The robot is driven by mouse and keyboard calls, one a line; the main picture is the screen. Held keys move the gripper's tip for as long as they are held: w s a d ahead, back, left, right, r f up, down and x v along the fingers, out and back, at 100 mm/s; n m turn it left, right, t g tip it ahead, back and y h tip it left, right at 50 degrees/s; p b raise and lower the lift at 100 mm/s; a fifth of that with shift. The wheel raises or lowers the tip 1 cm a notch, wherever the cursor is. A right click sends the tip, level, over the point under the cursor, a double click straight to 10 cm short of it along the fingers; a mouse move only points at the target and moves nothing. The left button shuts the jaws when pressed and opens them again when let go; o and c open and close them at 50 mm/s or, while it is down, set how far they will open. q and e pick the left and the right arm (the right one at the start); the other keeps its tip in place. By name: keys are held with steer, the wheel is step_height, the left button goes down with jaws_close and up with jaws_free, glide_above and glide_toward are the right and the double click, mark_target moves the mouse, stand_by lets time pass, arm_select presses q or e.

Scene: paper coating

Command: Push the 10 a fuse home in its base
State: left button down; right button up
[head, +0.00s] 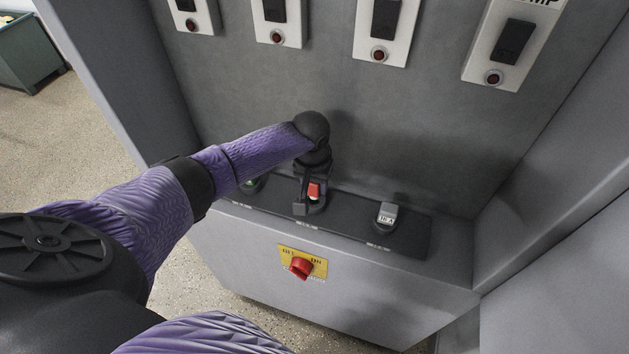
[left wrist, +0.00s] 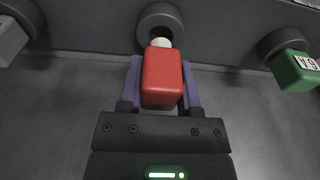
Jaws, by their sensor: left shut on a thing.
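A red fuse (head: 314,190) is between the fingers of my left gripper (head: 311,196), which is shut on it over the middle of the dark fuse strip. In the left wrist view the red fuse (left wrist: 162,78) shows a white tip pointing at a round black base (left wrist: 148,18). The dark opening of the base is still visible beside the tip. I cannot tell how deep the tip sits. No label on the red fuse can be read. My right gripper is out of view.
A grey fuse (head: 387,213) stands in a base to the right on the strip (head: 415,236). A green fuse (left wrist: 298,70) sits on the other side. A red rotary switch (head: 301,267) is on the front below. Switch plates (head: 384,30) line the panel above.

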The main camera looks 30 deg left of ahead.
arm_select(q)
steer(key=shift+f+b, duration=0.9)
steer(key=shift+f, duration=0.6)
steer(key=shift+c, duration=1)
jaws_free()
steer(key=shift+r, duration=0.15)
steer(key=r+p, duration=0.1)
steer(key=r, duration=0.2)
steer(key=r+p, duration=0.2)
steer(key=r, duration=0.1)
steer(key=s+r+p, duration=0.1)
steer(key=r, duration=0.2)
steer(key=shift+d, duration=0.15)
steer(key=shift+s+r, duration=0.1)
steer(key=shift+r, duration=0.25)
